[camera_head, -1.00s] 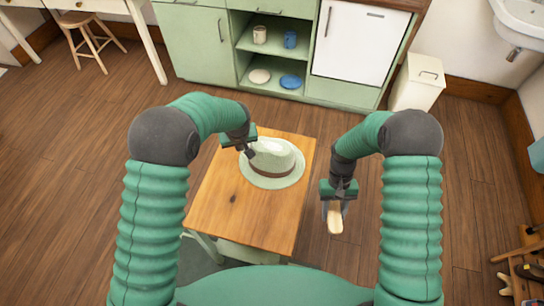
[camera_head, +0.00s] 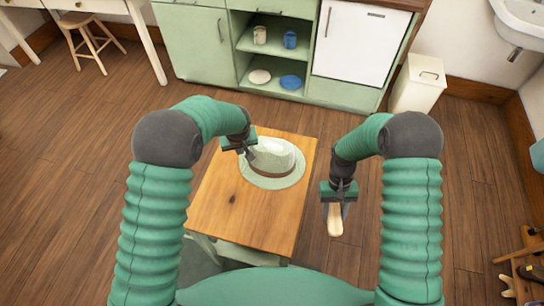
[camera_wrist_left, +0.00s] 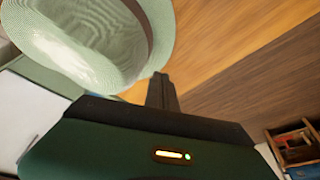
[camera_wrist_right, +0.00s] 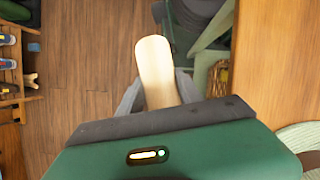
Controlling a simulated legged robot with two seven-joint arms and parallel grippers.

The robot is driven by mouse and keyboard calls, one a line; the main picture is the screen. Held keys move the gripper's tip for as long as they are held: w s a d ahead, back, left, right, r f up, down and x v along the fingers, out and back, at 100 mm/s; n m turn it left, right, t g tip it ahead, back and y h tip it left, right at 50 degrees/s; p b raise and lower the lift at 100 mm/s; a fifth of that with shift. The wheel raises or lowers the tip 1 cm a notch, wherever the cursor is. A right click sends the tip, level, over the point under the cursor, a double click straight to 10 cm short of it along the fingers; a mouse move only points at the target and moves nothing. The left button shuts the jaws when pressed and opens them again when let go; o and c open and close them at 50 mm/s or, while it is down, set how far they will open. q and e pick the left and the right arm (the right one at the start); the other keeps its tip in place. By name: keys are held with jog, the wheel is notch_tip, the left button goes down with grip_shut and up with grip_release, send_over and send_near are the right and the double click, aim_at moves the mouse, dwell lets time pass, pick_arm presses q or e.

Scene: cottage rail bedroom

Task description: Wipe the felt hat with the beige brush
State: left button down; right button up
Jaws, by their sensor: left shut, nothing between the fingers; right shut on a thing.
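The pale green felt hat (camera_head: 272,158) with a brown band sits on the wooden table, towards its far side. It also shows in the left wrist view (camera_wrist_left: 85,45). My left gripper (camera_head: 250,155) is shut and empty at the hat's left side; I cannot tell whether it touches the hat. Its closed fingers (camera_wrist_left: 161,92) show in the left wrist view beside the brim. My right gripper (camera_head: 338,208) is shut on the beige brush (camera_head: 335,220), off the table's right side. The brush (camera_wrist_right: 157,70) shows between the fingers in the right wrist view; its grasped end is hidden.
The small wooden table (camera_head: 215,205) has a clear near half. A green chair (camera_head: 245,256) stands at its near edge. Green cabinets (camera_head: 190,45) and a white bin (camera_head: 417,82) stand beyond. A wooden rack (camera_head: 530,265) is at the lower right.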

pick_arm(q)
jog(key=shift+f, duration=0.1)
dwell(0.3)
